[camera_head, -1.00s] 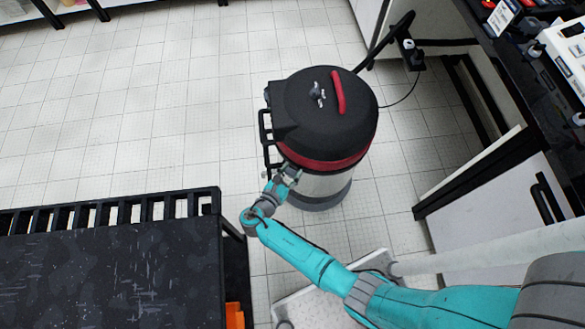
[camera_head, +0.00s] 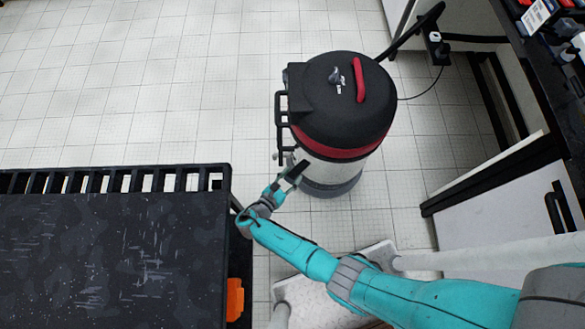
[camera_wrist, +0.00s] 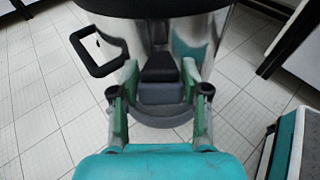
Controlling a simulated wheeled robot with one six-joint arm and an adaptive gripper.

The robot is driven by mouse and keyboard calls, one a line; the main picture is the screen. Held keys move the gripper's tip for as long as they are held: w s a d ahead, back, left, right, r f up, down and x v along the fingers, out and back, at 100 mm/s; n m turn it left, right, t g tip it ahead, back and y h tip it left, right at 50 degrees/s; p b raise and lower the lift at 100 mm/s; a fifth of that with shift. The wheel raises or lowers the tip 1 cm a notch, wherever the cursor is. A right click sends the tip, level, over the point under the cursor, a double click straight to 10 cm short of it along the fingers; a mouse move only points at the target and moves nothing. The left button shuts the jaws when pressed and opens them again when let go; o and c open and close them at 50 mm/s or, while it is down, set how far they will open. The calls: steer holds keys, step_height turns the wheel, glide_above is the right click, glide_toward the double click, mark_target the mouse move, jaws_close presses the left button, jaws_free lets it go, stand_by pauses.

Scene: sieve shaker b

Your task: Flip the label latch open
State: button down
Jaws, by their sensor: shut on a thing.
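A drum-shaped machine (camera_head: 340,105) with a black lid, a red band and a shiny metal body stands upright on the floor, right of centre in the head view. In the wrist view, a black-and-grey latch piece (camera_wrist: 159,68) sits on the metal wall between my fingers. I see no readable label on it. My gripper (camera_head: 291,178) is at the drum's lower front left side, below the red band. In the wrist view, my gripper (camera_wrist: 158,84) has one finger on each side of the latch piece and is shut on it. Its contact points are partly hidden.
A black handle loop (camera_wrist: 94,50) sticks out left of the latch. A dark table (camera_head: 110,250) with a slotted edge is at the lower left. A white cabinet (camera_head: 500,200) stands at the right. The tiled floor (camera_head: 180,80) left of the drum is clear.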

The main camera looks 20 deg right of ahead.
steer(key=shift+s+a+f, duration=0.15)
steer(key=shift+s+f, duration=0.1)
steer(key=shift+f, duration=0.35)
steer(key=c, duration=0.6)
jaws_free()
steer(key=shift+a, duration=0.1)
steer(key=shift+o, duration=0.2)
steer(key=shift+s+a+r, duration=0.15)
steer(key=shift+a, duration=0.2)
steer(key=v, duration=1.1)
steer(key=shift+s, duration=0.15)
